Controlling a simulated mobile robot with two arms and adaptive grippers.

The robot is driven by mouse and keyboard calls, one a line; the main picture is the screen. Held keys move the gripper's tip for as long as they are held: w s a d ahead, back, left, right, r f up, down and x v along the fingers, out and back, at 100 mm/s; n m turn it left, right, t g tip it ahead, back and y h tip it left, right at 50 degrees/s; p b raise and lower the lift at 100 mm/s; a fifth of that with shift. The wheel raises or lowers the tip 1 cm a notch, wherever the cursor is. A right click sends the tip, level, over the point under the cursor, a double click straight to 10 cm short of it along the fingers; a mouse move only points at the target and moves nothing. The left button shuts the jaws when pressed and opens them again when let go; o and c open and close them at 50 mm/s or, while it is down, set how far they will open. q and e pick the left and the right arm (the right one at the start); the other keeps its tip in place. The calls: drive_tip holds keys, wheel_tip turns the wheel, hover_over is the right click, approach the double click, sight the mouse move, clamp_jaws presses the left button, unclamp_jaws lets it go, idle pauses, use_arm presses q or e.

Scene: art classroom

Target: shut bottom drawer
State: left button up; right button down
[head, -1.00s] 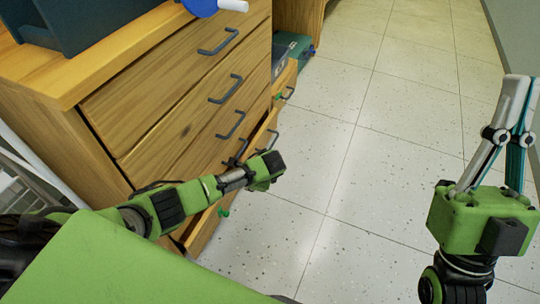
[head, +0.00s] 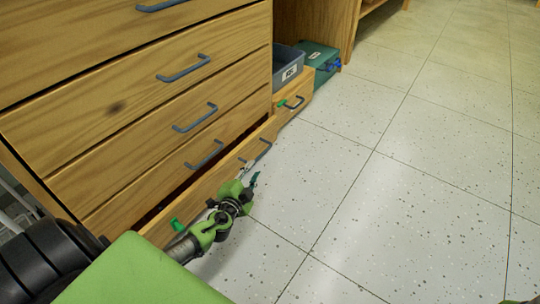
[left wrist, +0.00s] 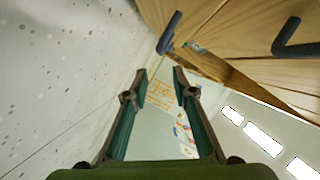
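The bottom drawer (head: 226,172) of the wooden cabinet stands a little out, with a dark gap behind its front. Its grey handle (head: 266,147) is at the far end, and a green piece (head: 177,224) sits near its close end. My left gripper (head: 252,180) is low in front of the drawer front and partly overlaps it; I cannot tell if they touch. In the left wrist view its two fingers (left wrist: 160,74) are apart with nothing between them. Dark handles and wooden fronts show at the top right there.
The upper drawers (head: 130,110) look shut, with grey handles sticking out. Beyond the cabinet are another low wooden drawer front (head: 300,92), a grey bin (head: 288,65) and a teal box (head: 320,62). The tiled floor (head: 400,200) to the right is clear.

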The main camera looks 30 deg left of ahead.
sight(263, 152)
use_arm(q)
drive_tip(key=b+x, duration=0.5)
drive_tip(key=x, duration=0.7)
drive_tip(key=shift+w+f, duration=0.1)
drive_tip(key=shift+f, duration=0.1)
drive_tip(key=shift+w+a, duration=0.15)
drive_tip(key=shift+w, duration=0.35)
clamp_jaws()
